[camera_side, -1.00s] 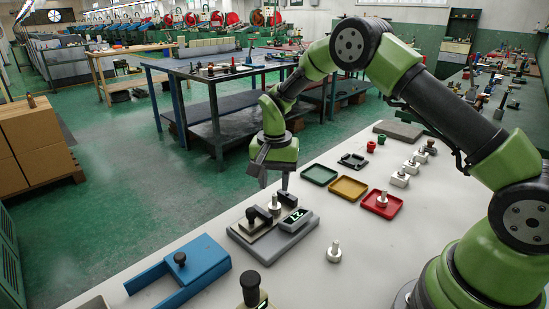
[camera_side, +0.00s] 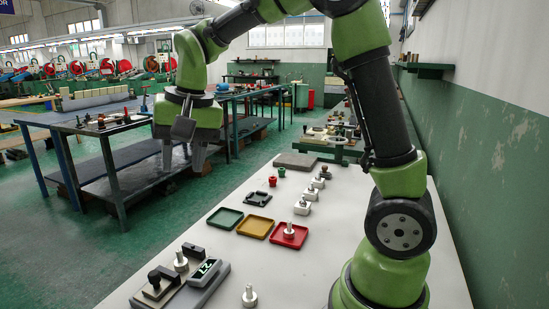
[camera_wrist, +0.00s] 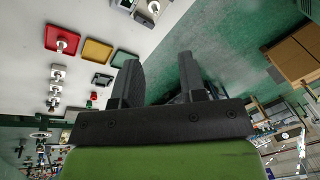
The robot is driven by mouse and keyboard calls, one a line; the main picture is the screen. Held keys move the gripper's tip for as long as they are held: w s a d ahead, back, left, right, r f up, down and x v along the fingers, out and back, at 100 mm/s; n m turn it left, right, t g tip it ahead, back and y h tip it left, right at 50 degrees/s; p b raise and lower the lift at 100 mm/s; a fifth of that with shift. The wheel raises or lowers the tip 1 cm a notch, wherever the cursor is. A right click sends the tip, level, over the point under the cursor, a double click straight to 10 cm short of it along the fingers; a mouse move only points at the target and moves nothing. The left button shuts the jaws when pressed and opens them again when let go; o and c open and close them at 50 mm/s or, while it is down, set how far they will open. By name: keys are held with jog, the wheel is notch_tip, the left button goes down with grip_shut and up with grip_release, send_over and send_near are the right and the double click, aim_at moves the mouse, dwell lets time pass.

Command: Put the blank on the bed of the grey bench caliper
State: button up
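The grey bench caliper (camera_side: 207,287) lies at the lower left of the side view, with a lit display, a dark jaw block and a black knob. A silvery stepped blank (camera_side: 181,262) stands upright at its bed, between the dark block and the knob. Another blank (camera_side: 249,295) stands alone on the white bench to its right.
Green (camera_side: 225,218), yellow (camera_side: 255,227) and red (camera_side: 281,237) trays lie behind the caliper; the red one holds a stepped part. A black holder (camera_side: 258,198), several pale blocks with studs and a grey slab (camera_side: 295,161) stand farther back. The bench's right side is mostly clear.

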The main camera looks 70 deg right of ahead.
jog(key=s+a+r+n+t, duration=0.1)
jog(key=s+n+t, duration=0.1)
jog(key=s, duration=0.7)
jog(key=s+a+r+n+t+y, duration=0.1)
jog(key=s+r+n+t, duration=0.1)
jog(key=s, duration=0.6)
jog(key=shift+s+a+r+t, duration=0.25)
jog(key=shift+s+a+t, duration=0.05)
jog(key=shift+s+a, duration=0.05)
